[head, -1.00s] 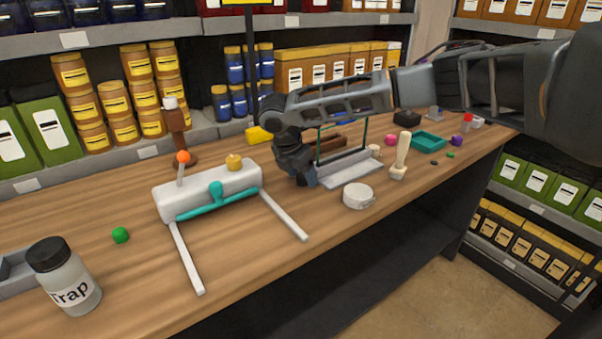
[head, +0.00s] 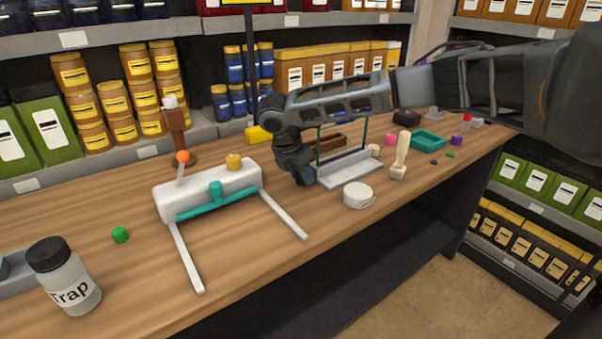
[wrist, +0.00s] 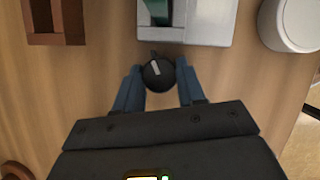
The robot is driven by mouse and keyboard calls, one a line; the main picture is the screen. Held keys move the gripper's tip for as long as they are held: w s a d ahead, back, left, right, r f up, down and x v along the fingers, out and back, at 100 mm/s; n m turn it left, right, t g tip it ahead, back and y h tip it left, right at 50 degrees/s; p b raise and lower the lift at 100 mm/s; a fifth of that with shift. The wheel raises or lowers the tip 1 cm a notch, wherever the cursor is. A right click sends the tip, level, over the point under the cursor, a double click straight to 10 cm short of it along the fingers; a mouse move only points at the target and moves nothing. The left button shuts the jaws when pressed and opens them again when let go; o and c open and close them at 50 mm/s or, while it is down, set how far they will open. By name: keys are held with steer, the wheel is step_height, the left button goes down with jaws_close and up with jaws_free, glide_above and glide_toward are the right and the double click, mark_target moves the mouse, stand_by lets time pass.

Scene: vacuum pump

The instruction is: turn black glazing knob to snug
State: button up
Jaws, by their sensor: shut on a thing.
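The black glazing knob (wrist: 158,75) shows in the wrist view as a round black knob with a pale line on its top, at the near end of a light grey base. My gripper (wrist: 158,88) has its blue fingers on either side of the knob and is shut on it. In the head view, my gripper (head: 303,178) is at the left end of the grey glazing stand (head: 348,172) with its upright glass panel, and it hides the knob there. The stand also shows in the wrist view (wrist: 205,22).
A white round tin (head: 358,195) stands just right of the stand, and a cream-handled tool (head: 400,158) is beyond it. A white and teal pump manifold (head: 207,190) stands to the left. Bare wood lies in front of the manifold.

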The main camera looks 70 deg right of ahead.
steer(key=shift+r+m+p, duration=0.1)
steer(key=shift+m+p, duration=0.2)
steer(key=shift+p, duration=0.1)
steer(key=m+g+y+p, duration=0.1)
steer(key=m+p, duration=0.2)
steer(key=shift+w+m+g, duration=0.1)
steer(key=shift+m+g, duration=0.2)
steer(key=shift+m, duration=0.1)
steer(key=shift+d+m+g+y+p, duration=0.1)
steer(key=shift+m+g+y+p, duration=0.35)
steer(key=shift+m, duration=0.7)
steer(key=shift+d+m+g+y+p, duration=0.2)
steer(key=shift+m+p, duration=0.4)
steer(key=shift+m, duration=0.55)
steer(key=shift+a, duration=0.1)
steer(key=o, duration=1.1)
steer(key=shift+c, duration=0.2)
